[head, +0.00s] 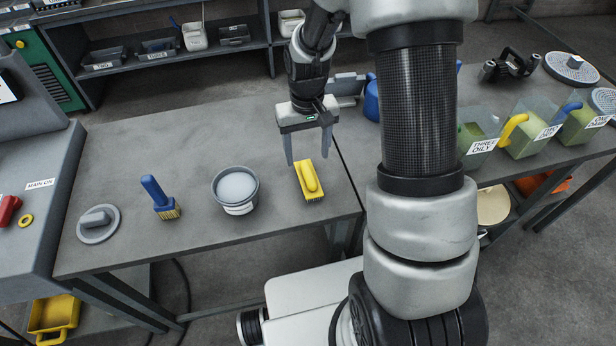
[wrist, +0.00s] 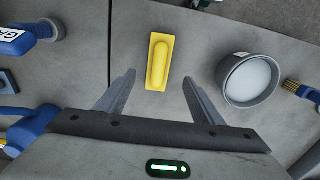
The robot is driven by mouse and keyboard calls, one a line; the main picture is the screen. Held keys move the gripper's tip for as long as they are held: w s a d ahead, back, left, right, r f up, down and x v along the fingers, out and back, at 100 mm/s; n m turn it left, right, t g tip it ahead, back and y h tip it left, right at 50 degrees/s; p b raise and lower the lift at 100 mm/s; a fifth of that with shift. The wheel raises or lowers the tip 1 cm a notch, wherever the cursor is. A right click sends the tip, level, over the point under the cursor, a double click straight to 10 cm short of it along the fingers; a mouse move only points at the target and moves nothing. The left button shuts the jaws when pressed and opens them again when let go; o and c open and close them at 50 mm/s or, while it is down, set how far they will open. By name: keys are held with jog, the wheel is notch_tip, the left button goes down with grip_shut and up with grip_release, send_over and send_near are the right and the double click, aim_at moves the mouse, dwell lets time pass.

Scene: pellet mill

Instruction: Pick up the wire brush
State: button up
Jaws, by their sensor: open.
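A yellow block brush (head: 309,181) with a raised grip and dark bristles, which looks like the wire brush, lies bristles down on the grey bench near its front edge. It also shows in the wrist view (wrist: 158,62), upright in the picture and just past the fingertips. My gripper (head: 307,161) is open and empty, fingers pointing down above and behind the brush. In the wrist view my gripper's fingers (wrist: 158,80) stand apart to either side of the brush's line, not touching it. The bristles are hidden in the wrist view.
A grey bowl with pale contents (head: 236,189) stands left of the yellow brush. Further left are a blue-handled brush with yellow bristles (head: 161,198) and a grey round lid (head: 98,224). A blue container (head: 371,98) stands behind right. Bench behind the bowl is clear.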

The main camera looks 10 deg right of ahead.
aim_at(308, 172)
notch_tip(308, 172, down, 9)
jog(key=shift+d, duration=0.1)
dwell(0.4)
jog(key=shift+c, duration=0.4)
jog(key=c, duration=1.1)
jog(key=shift+c, duration=0.2)
jog(key=shift+r, duration=0.15)
notch_tip(308, 172, up, 10)
jog(key=shift+f, duration=0.1)
